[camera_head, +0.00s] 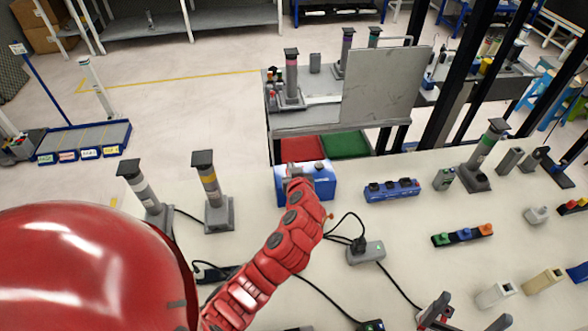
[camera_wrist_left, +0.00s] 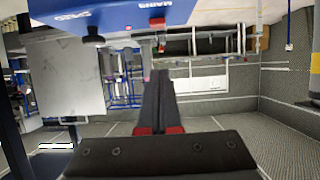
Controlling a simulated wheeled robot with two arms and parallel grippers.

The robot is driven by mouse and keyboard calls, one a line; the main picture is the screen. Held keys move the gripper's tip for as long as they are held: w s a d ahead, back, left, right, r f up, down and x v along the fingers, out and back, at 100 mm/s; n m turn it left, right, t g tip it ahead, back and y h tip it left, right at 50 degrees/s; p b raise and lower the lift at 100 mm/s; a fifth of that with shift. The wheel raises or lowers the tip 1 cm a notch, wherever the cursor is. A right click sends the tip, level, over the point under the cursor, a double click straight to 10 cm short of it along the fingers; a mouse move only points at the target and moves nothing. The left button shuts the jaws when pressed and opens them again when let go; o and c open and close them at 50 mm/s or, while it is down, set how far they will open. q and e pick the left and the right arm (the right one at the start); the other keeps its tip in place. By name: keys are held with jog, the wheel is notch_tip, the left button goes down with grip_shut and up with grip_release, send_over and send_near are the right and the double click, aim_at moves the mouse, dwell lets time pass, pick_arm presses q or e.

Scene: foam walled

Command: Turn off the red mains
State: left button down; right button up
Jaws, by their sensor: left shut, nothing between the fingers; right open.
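A blue box (camera_head: 318,184) stands at the back edge of the white table in the head view, partly hidden by my red left arm. In the left wrist view its blue face (camera_wrist_left: 60,12) fills the top, with upside-down lettering that reads "MAINS". A small red switch (camera_wrist_left: 157,22) is beside that word, and a black knob (camera_wrist_left: 93,41) sticks out to its left. My left gripper (camera_wrist_left: 160,74) is shut and empty, its fingertips just below the red switch in the picture; I cannot tell whether they touch. My right gripper (camera_head: 468,315) is open and empty at the bottom edge of the head view.
A blue strip with black knobs (camera_head: 392,190) lies right of the box. Two grey posts (camera_head: 215,195) stand to its left. A grey adapter (camera_head: 366,252) with black cables lies in front. A coloured button strip (camera_head: 463,235) is further right.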

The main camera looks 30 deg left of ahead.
pick_arm(q)
jog(key=shift+p+x, duration=0.55)
jog(key=shift+x, duration=0.65)
notch_tip(320, 180, down, 2)
jog(key=shift+a+f+p, duration=0.1)
jog(key=shift+a+p, duration=0.05)
jog(key=shift+p, duration=0.45)
jog(key=shift+s+f, duration=0.1)
jog(key=shift+f, duration=0.95)
